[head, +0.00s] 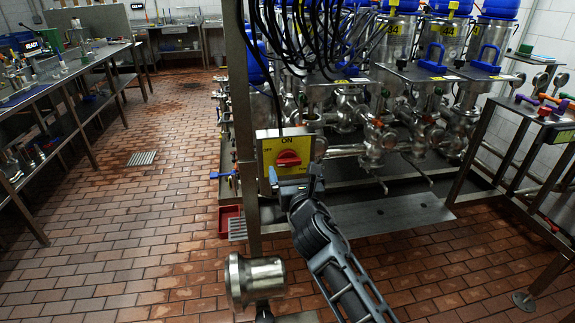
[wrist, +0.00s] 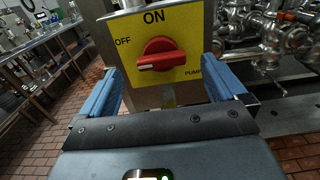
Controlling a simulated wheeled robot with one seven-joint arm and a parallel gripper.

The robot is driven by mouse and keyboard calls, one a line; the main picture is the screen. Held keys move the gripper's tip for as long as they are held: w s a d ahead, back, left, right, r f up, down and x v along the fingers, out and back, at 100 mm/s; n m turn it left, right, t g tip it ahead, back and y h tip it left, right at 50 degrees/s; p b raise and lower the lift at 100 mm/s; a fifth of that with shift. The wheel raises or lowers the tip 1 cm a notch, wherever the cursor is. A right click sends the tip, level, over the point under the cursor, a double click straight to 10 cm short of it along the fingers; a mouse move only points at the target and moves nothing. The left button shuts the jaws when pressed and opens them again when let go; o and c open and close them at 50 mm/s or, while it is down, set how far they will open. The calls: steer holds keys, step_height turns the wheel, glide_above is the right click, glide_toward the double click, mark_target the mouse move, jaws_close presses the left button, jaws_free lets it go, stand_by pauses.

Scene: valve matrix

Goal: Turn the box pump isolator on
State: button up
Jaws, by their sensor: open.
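The box pump isolator is a yellow plate (head: 270,147) on a steel post, with a red rotary handle (head: 288,159) at its middle. In the wrist view the yellow plate (wrist: 190,22) reads ON at the top, OFF at the left and PUMP at lower right. The red handle (wrist: 160,60) lies about level, its white mark at the left end, on the OFF side. My gripper (head: 293,182) is just in front of the isolator. In the wrist view its blue fingers (wrist: 165,82) are spread wide to either side of the handle, apart from it, with nothing between them.
The steel post (head: 245,120) stands left of the isolator. Behind it are steel pipes and valves (head: 370,140) and hanging black cables (head: 310,35). A round steel fitting (head: 256,280) stands low in front. The tiled floor (head: 150,210) at left is clear.

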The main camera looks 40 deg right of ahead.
mark_target(290, 163)
steer(key=shift+x, duration=1.85)
steer(key=shift+c, duration=0.5)
steer(key=c, duration=1)
steer(key=shift+o, duration=0.2)
